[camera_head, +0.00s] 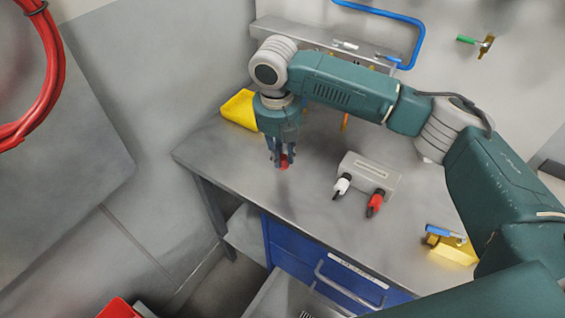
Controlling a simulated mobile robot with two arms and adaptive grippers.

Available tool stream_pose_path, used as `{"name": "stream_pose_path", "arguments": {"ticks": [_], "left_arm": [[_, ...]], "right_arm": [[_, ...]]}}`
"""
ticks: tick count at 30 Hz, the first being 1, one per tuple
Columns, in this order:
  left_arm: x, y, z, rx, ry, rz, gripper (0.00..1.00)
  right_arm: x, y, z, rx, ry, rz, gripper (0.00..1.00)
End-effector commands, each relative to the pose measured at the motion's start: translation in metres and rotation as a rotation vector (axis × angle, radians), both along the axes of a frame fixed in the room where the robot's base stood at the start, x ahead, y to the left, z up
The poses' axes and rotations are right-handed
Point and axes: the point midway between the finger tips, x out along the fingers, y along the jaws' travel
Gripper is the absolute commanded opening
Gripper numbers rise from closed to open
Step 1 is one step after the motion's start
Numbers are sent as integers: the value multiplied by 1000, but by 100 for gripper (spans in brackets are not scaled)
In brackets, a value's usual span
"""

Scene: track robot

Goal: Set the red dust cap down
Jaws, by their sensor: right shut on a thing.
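The red dust cap (284,162) is between the fingertips of my right gripper (283,158), which is shut on it. The gripper points down over the left part of the grey workbench (300,195). The cap is at or just above the bench top; I cannot tell whether it touches. The fingers hide part of the cap. My left gripper is not in view.
A grey box (370,172) with a white plug (342,186) and a red plug (375,204) stands right of the gripper. A yellow bin (239,108) is behind. A yellow block (455,250) lies front right. Blue drawers (325,270) are below; one is open.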

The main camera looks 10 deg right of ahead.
Motion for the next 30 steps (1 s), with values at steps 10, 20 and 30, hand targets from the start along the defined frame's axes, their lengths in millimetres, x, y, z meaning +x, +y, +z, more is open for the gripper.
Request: {"name": "stream_pose_path", "arguments": {"ticks": [10, 20, 30], "left_arm": [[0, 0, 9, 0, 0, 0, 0], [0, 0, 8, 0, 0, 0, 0], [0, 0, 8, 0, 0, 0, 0]], "right_arm": [[-1, 0, -41, 0, 2, 0, 9], [0, 0, -45, 0, 0, 1, 9], [0, 0, -46, 0, 0, 0, 38]]}}
